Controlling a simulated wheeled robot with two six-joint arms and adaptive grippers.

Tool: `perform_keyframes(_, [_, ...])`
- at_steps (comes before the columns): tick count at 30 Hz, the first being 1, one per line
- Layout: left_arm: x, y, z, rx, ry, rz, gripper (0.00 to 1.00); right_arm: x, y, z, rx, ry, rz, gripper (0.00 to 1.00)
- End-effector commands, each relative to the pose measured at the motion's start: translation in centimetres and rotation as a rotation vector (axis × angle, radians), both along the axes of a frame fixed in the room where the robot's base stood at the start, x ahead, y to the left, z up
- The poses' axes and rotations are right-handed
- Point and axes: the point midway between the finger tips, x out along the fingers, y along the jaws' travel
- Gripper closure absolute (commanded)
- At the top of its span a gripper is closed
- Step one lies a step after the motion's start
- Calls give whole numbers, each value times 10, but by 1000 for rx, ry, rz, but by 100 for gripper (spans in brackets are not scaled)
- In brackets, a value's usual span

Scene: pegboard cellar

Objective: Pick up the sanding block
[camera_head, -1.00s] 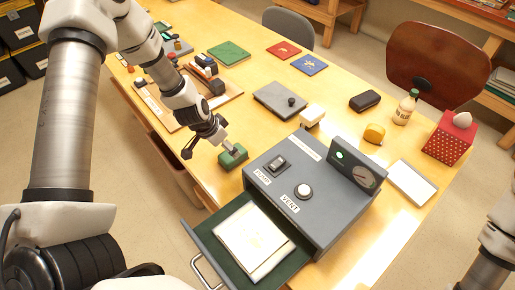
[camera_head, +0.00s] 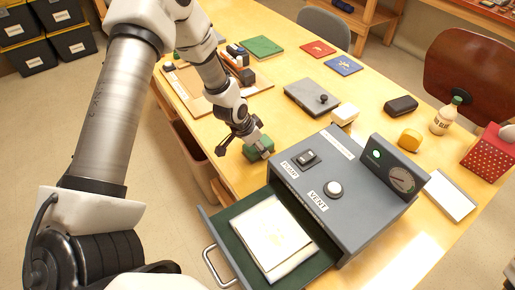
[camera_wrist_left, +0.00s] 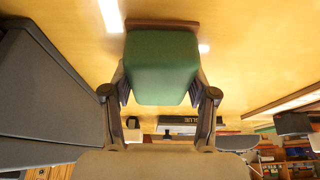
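The sanding block (camera_head: 258,148) is a green block on the table's near edge, just left of the grey control box. In the left wrist view the green block (camera_wrist_left: 162,66) fills the space between my fingers, with its brown base strip at the top. My left gripper (camera_head: 250,141) reaches down to it from above. In the left wrist view the fingers of my left gripper (camera_wrist_left: 161,80) press close against both sides of the block. The block appears to rest on the table. My right gripper is not in view.
The grey control box (camera_head: 345,215) stands close right of the block, its drawer (camera_head: 237,252) open towards me with a pale sheet inside. A wooden board with tools (camera_head: 190,90) lies behind left. A grey plate with a knob (camera_head: 310,97) lies farther back.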

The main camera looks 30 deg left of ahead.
Motion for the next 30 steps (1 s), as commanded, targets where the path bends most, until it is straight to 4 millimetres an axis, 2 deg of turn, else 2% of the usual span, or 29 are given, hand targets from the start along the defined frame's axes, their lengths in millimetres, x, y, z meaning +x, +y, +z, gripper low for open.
perform_keyframes(11, [-1,0,1,0,2,0,80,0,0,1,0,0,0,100])
perform_keyframes(16, [0,0,17,-1,1,1,80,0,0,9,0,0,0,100])
perform_keyframes(20, [0,0,41,-1,-1,1,80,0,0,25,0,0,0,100])
perform_keyframes(24, [-29,-2,48,-3,9,2,80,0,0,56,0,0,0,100])
perform_keyframes(30, [-93,-7,46,-7,7,5,80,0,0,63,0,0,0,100])
